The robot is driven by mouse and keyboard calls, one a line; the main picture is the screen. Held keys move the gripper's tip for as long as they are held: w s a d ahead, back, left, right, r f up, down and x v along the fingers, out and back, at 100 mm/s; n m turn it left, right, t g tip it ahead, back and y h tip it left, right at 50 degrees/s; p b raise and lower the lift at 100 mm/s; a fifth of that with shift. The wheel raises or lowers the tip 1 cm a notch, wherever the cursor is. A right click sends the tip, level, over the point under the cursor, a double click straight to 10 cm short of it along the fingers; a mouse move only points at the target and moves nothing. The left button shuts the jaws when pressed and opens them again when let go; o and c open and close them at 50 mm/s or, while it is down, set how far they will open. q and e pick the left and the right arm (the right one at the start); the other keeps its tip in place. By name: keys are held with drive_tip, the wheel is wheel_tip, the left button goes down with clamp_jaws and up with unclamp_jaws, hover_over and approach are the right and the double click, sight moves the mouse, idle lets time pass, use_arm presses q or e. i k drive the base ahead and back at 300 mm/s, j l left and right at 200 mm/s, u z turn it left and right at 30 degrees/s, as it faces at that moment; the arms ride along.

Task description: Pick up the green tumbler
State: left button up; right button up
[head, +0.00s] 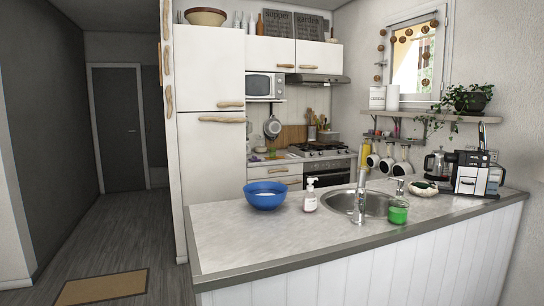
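A small green see-through vessel (398,212) stands upright on the counter, just right of the sink (372,203) and close to the counter's front edge. A clear part with a pump-like top (399,187) shows directly above it. I cannot tell whether this belongs to the green vessel or stands behind it. No other green tumbler is plain to see. Neither of my grippers is in view.
The grey counter (235,235) holds a blue bowl (265,198), a white pump bottle (310,198), a tall faucet (360,195), a white dish (422,190) and a coffee machine (470,175). The counter's left front is bare. Open floor with a brown mat (102,287) lies left.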

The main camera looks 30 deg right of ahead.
sight(272, 151)
drive_tip(key=i+j+u, duration=0.5)
drive_tip(key=i, duration=0.25)
drive_tip(key=i+j+u, duration=0.15)
drive_tip(key=i, duration=1.05)
drive_tip(key=i+l+z, duration=0.15)
drive_tip(key=i+z, duration=0.3)
drive_tip(key=i, duration=0.45)
drive_tip(key=i+j+z, duration=0.2)
drive_tip(key=i+z, duration=0.2)
drive_tip(key=i, duration=0.5)
drive_tip(key=i+z, duration=0.25)
drive_tip(key=i, duration=0.35)
drive_tip(key=i+j+z, duration=0.1)
drive_tip(key=i+z, duration=0.15)
drive_tip(key=i, duration=0.35)
drive_tip(key=i+j+z, duration=0.25)
drive_tip(key=i, duration=0.35)
drive_tip(key=i+l+z, duration=0.15)
drive_tip(key=i+z, duration=0.3)
drive_tip(key=i+l+z, duration=0.1)
drive_tip(key=i+z, duration=0.15)
drive_tip(key=z, duration=0.25)
drive_tip(key=i+j+z, duration=0.1)
drive_tip(key=i+z, duration=0.35)
drive_tip(key=i+l, duration=0.2)
drive_tip(key=i, duration=0.2)
drive_tip(key=i+l, duration=0.15)
drive_tip(key=i, duration=0.25)
